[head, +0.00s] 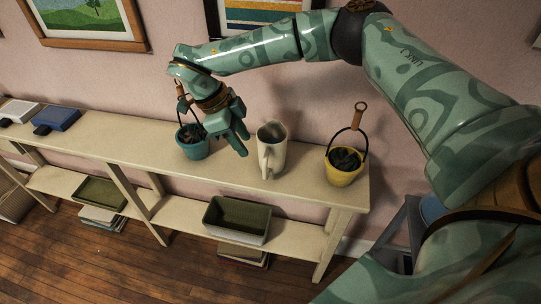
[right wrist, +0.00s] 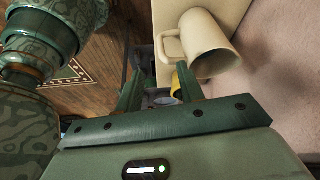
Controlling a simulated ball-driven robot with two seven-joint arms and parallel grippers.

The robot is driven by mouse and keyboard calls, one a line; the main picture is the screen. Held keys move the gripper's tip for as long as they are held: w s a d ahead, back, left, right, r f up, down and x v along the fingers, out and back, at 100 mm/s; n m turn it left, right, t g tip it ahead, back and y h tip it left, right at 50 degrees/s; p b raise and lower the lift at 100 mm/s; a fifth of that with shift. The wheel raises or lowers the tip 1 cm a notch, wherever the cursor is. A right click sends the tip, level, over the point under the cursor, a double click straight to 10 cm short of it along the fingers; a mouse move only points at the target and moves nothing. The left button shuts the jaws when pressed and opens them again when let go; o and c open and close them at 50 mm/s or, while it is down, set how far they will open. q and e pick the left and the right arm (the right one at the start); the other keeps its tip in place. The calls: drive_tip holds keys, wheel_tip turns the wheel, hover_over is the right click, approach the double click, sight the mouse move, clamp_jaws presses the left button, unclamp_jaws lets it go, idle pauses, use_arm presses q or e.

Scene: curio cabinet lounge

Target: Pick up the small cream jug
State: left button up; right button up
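The small cream jug (head: 276,150) stands upright on the cream shelf top (head: 115,143), between two buckets. Its handle faces the front left. My right gripper (head: 240,141) is just left of the jug, above the shelf, fingers pointing down and right. In the right wrist view the jug (right wrist: 210,48) is at the upper right, its handle toward the left. The two fingers (right wrist: 159,87) stand apart with nothing between them; the jug lies beyond and right of them. My left gripper is in neither view.
A teal bucket (head: 194,149) stands close behind and left of my right gripper. A yellow bucket (head: 343,174) with an upright handle stands right of the jug, near the shelf's right end. A blue box (head: 57,119) lies far left. The wall is close behind.

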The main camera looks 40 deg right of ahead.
sight(270, 157)
drive_tip(key=b+x, duration=0.3)
drive_tip(key=x, duration=0.9)
drive_tip(key=shift+w+f, duration=0.1)
drive_tip(key=shift+f, duration=0.2)
drive_tip(key=shift+r, duration=0.1)
clamp_jaws()
